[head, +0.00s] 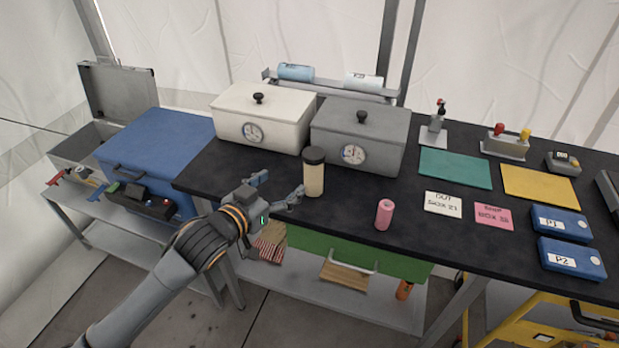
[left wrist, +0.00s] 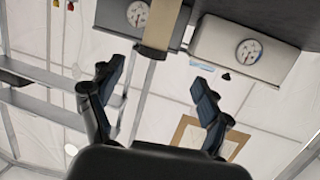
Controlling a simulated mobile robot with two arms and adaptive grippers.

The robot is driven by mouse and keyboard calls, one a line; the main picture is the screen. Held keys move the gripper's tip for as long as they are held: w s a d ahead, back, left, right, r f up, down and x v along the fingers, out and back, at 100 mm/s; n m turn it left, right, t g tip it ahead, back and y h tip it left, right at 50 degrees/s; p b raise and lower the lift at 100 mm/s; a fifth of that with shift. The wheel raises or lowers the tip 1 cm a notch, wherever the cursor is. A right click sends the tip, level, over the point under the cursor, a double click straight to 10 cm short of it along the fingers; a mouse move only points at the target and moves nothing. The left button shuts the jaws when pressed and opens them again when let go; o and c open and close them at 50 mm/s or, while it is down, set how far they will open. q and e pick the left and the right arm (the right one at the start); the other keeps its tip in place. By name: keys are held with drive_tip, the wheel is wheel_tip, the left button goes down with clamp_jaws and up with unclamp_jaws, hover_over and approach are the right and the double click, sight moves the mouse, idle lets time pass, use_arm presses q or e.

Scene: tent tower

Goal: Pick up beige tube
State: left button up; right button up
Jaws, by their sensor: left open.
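The beige tube (head: 314,180) with a black cap stands upright on the black table (head: 235,165), in front of the gap between the white and grey boxes. My left gripper (head: 278,187) is open and empty just left of the tube, its fingers pointing toward it. In the left wrist view the picture is turned over; the tube (left wrist: 163,25) comes down from the top edge, between and beyond the open fingers of the gripper (left wrist: 155,78). My right gripper is not in view.
A white box (head: 240,130) and a grey box (head: 385,125) with dials stand behind the tube. A pink cylinder (head: 384,214) stands to its right. Labels, mats and blue cases (head: 571,258) lie further right. A blue box (head: 150,145) is at left.

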sight(309, 158)
use_arm(q)
drive_tip(key=x, duration=0.2)
drive_tip(key=r+x, duration=0.1)
drive_tip(key=x, duration=0.1)
drive_tip(key=p+x, duration=0.1)
drive_tip(key=x, duration=0.2)
drive_tip(key=shift+w+d+r, duration=0.15)
drive_tip(key=shift+d+r, duration=0.15)
drive_tip(key=shift+w+d+f, duration=0.1)
drive_tip(key=shift+w+d, duration=0.25)
drive_tip(key=shift+w+d+p, duration=0.25)
drive_tip(key=shift+w+p, duration=0.1)
drive_tip(key=shift+w, duration=0.15)
drive_tip(key=x, duration=0.3)
drive_tip(key=shift+w+d+r+p, duration=0.15)
drive_tip(key=shift+d+r+p, duration=0.1)
drive_tip(key=shift+p, duration=0.15)
drive_tip(key=shift+w+d+f, duration=0.15)
drive_tip(key=shift+w+d, duration=0.05)
drive_tip(key=shift+w, duration=0.1)
drive_tip(key=shift+c, duration=0.9)
drive_tip(key=c, duration=1.4)
clamp_jaws()
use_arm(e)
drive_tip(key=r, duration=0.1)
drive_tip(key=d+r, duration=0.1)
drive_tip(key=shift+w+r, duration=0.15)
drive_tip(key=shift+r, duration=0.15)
